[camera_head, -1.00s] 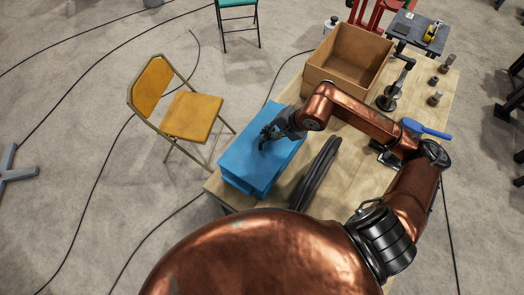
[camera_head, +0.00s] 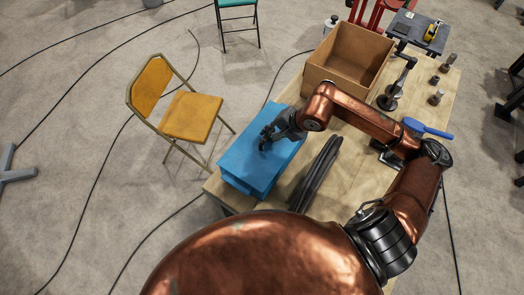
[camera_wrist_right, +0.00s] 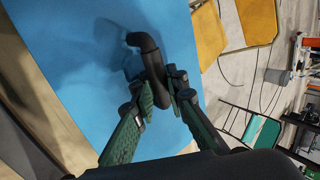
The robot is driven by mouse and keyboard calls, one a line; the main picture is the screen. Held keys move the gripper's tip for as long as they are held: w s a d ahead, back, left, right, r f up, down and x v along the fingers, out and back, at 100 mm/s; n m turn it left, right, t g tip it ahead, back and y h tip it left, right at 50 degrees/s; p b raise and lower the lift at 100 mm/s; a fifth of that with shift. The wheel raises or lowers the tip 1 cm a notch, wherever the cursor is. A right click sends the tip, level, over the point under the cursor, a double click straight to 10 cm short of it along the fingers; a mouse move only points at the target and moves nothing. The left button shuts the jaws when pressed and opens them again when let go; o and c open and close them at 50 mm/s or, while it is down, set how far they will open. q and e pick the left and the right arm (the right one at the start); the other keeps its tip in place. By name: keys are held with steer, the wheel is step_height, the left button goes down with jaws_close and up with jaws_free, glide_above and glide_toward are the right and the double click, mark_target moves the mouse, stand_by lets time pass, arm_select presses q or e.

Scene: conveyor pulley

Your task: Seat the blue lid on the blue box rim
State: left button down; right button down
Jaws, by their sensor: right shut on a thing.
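The blue lid (camera_head: 254,165) is a flat panel lying over the blue box (camera_head: 236,184) at the left edge of the wooden table. Only a strip of the box shows below the lid's near edge. I cannot tell whether the lid touches the rim all round. My right gripper (camera_head: 266,141) is over the lid's middle. In the right wrist view, its green-padded fingers (camera_wrist_right: 160,98) are shut on the black bent handle (camera_wrist_right: 148,55) on the lid (camera_wrist_right: 90,60). Most of the box is hidden by the lid. My left gripper is not in view.
An open cardboard box (camera_head: 347,60) stands behind on the wooden table (camera_head: 345,190). Dark long bars (camera_head: 316,175) lie right of the blue box. A blue-handled tool (camera_head: 428,128) and metal parts are at the right. A yellow chair (camera_head: 190,116) stands left on the floor.

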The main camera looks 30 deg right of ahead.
steer(key=shift+f, duration=0.1)
stand_by(0.4)
steer(key=c, duration=1.8)
jaws_free()
steer(key=shift+c, duration=0.2)
steer(key=v, duration=1.2)
